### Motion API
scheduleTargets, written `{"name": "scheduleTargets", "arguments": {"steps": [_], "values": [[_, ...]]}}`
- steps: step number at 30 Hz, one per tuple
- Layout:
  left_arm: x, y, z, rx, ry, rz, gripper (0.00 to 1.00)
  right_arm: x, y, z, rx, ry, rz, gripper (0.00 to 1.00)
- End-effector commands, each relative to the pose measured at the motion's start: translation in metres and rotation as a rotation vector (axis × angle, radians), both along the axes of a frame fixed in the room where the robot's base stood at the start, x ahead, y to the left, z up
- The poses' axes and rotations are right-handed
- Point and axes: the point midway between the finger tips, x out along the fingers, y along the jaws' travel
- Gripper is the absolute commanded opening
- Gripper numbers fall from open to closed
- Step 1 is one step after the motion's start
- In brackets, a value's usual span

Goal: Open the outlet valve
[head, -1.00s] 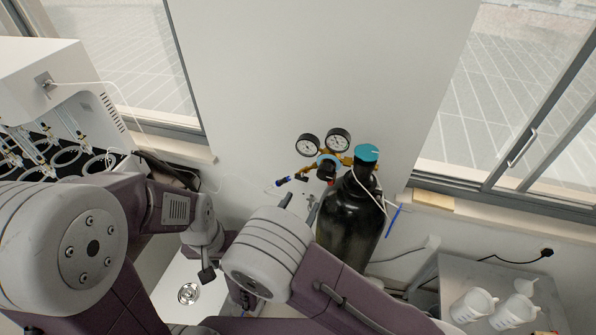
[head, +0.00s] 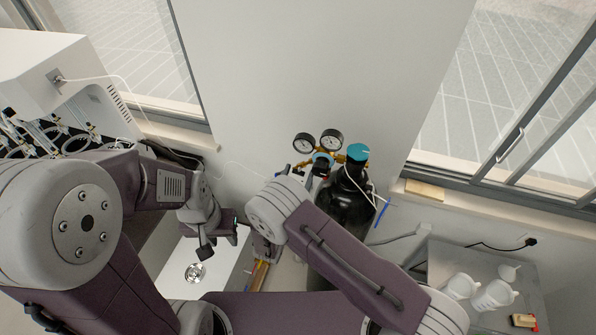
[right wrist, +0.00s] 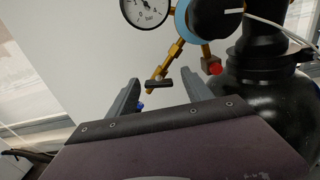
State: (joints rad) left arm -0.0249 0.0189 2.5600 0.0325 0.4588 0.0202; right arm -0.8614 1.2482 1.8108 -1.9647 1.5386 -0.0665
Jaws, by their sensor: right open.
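The gas cylinder (head: 345,208) is black and carries a brass regulator with two round gauges (head: 331,139) and a teal top knob (head: 358,152). In the right wrist view, the outlet valve's small black handle (right wrist: 159,83) sits on the slanting brass outlet pipe (right wrist: 172,58), with a blue tip below. My right gripper (right wrist: 160,98) is open, its two grey fingers apart on either side of the outlet line, with no clear contact. In the head view, my right arm hides the outlet valve. My left gripper (head: 222,240) hangs left of the cylinder; its jaw state is unclear.
A red knob (right wrist: 214,68) is right of the outlet pipe. A white hose loops over the cylinder. A side table (head: 440,262) with white containers stands at the right, white lab equipment (head: 60,75) at the left. The wall is behind.

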Motion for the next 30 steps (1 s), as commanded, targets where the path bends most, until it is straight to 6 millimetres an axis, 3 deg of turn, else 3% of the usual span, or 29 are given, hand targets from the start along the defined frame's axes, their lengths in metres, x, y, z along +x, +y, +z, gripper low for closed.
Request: {"name": "scheduleTargets", "arguments": {"steps": [5,11,20,30], "values": [[0.000,0.000,-0.001,0.000,0.000,0.000,0.36,0.000,0.000,-0.001,0.000,0.000,0.000,0.56],[0.000,0.000,-0.001,0.000,0.000,0.000,0.36,0.000,0.001,0.000,0.000,0.000,0.001,0.00],[0.000,0.000,-0.004,0.000,0.000,0.000,0.36,0.000,0.000,-0.001,-0.028,0.007,0.000,0.00],[0.000,0.000,-0.017,0.000,0.000,0.000,0.36,0.000,0.000,-0.002,-0.242,0.076,0.000,0.00]]}}
